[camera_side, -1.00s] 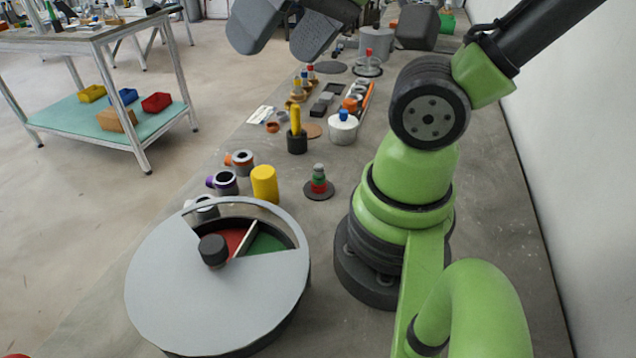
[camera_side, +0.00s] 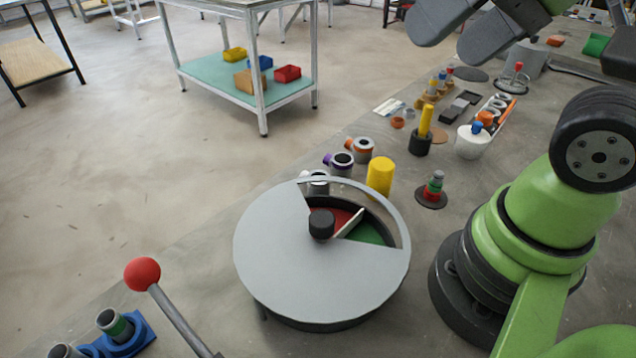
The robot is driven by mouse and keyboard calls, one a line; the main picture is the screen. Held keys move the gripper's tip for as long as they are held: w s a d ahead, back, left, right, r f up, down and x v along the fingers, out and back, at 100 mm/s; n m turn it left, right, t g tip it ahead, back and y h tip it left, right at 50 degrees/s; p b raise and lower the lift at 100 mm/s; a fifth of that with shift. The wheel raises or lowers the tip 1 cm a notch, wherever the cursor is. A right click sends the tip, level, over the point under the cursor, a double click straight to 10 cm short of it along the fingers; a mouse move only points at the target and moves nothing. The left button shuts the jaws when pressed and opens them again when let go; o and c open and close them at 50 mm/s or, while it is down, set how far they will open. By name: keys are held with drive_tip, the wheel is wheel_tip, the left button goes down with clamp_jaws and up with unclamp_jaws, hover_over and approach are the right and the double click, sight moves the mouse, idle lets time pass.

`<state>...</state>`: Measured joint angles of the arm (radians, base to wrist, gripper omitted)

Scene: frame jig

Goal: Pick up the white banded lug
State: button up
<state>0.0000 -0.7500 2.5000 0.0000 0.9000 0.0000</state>
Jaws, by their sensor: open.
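The white banded lug (camera_side: 316,182) is a small grey ring-like cylinder with a pale side stub. It stands on the bench just behind the round grey-lidded drum, whose rim hides its lower part. The purple banded lug (camera_side: 339,163) and the orange banded lug (camera_side: 360,150) stand in a row behind it. My gripper (camera_side: 452,46) is at the top edge, with two dark grey fingers apart and nothing seen between them. It is well above and to the right of the lug in the picture; its upper part is cut off.
The drum (camera_side: 290,245) has a black knob and an open sector showing red and green. A yellow cylinder (camera_side: 380,177) stands right of the lugs, near a stacked-ring post (camera_side: 434,190). A red-knobbed lever (camera_side: 143,274) and blue holder (camera_side: 125,335) are front left.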

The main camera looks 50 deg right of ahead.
drive_tip(key=shift+o, duration=0.5)
